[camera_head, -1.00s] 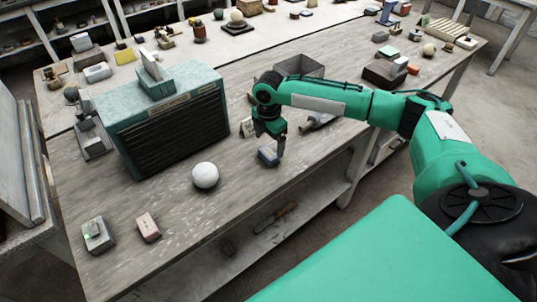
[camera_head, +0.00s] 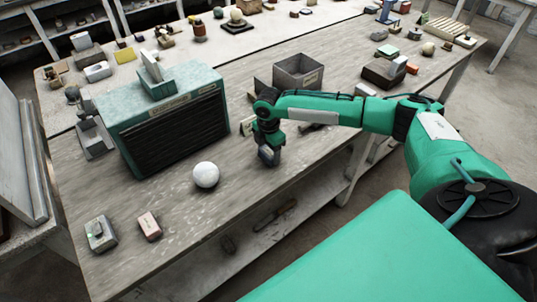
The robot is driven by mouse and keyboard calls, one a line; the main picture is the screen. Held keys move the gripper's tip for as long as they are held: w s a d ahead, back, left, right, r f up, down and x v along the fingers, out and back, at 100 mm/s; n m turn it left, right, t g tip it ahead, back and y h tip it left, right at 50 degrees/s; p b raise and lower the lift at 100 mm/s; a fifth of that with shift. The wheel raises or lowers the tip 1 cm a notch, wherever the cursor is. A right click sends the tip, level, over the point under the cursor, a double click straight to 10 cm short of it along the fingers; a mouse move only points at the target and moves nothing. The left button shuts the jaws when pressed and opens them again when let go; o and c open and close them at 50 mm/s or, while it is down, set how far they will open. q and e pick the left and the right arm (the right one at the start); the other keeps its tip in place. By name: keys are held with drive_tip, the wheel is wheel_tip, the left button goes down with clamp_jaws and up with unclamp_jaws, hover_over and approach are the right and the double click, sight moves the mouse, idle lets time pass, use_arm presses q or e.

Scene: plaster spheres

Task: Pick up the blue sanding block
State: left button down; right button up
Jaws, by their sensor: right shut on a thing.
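The blue sanding block (camera_head: 267,157) is a small blue-grey block near the front edge of the workbench. My right gripper (camera_head: 269,150) points down and is shut on it, with the fingers at its sides. The block looks turned on end between the fingers; I cannot tell whether it still touches the bench. My left gripper is not in view.
A white plaster sphere (camera_head: 205,175) sits left of the gripper. Behind it stands a green cabinet (camera_head: 165,120). A pink block (camera_head: 149,226) and a grey device (camera_head: 101,233) lie front left. A grey open bin (camera_head: 299,72) stands behind my right arm.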

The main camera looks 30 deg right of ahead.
sight(268, 151)
drive_tip(key=shift+r, duration=0.1)
wheel_tip(268, 151, up, 20)
drive_tip(key=b, duration=0.2)
drive_tip(key=shift+b, duration=0.3)
